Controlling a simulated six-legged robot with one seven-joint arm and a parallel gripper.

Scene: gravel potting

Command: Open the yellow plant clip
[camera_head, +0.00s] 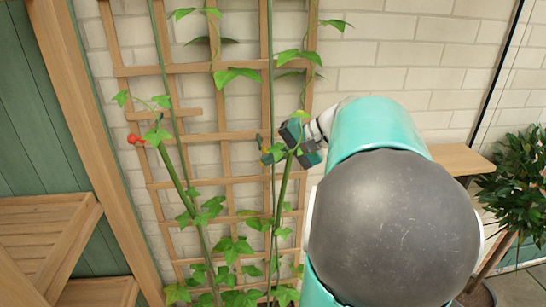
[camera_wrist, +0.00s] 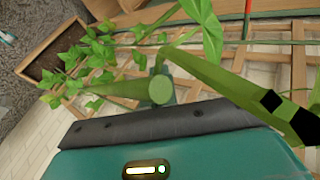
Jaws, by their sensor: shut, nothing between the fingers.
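My gripper (camera_head: 280,145), teal and dark, is at the trellis, beside the right-hand green stem (camera_head: 284,190). Its fingers are shut with nothing seen between them. A small yellowish patch shows at the fingers in the head view, but I cannot tell whether it is the yellow plant clip or a leaf. No yellow clip can be made out clearly in the wrist view. There the teal gripper body (camera_wrist: 180,155) fills the bottom, and a thick green stem (camera_wrist: 215,75) crosses just beyond it.
A wooden trellis (camera_head: 228,137) stands against the white brick wall. A planter (camera_wrist: 55,55) holds the vines. A wooden shelf (camera_head: 455,160) and a potted bush (camera_head: 515,185) are at the right.

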